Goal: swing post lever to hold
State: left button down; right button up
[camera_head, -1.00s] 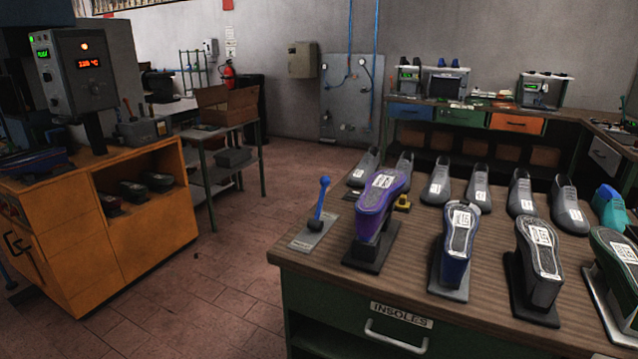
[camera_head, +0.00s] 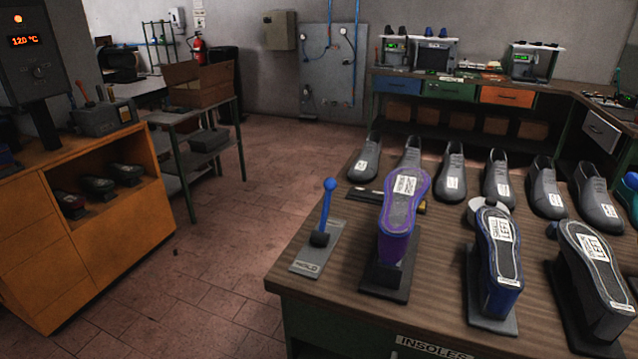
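The post lever is a blue rod with a ball knob (camera_head: 329,186) on a dark pivot. It rises from a grey base plate marked HOLD (camera_head: 311,262) at the left end of the insoles bench. The lever stands nearly upright, leaning slightly right at the top. Right of it, a purple shoe last with a labelled insole (camera_head: 401,205) sits sole-up on a dark post stand (camera_head: 386,277), apart from the lever. Neither of my grippers shows in the head view.
More lasts on stands, such as a dark blue one (camera_head: 499,250), stand to the right. A row of grey shoes (camera_head: 452,172) lines the bench's back. An orange cabinet (camera_head: 125,225) stands left. The tiled floor (camera_head: 215,270) between cabinet and bench is clear.

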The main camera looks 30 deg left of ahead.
aim_at(330, 183)
jog(key=i+j, duration=0.15)
jog(key=j, duration=0.2)
jog(key=i+j+z, duration=0.1)
jog(key=i+j, duration=0.25)
jog(key=j, duration=0.3)
jog(key=i+j, duration=0.15)
jog(key=j, duration=0.2)
jog(key=z, duration=0.05)
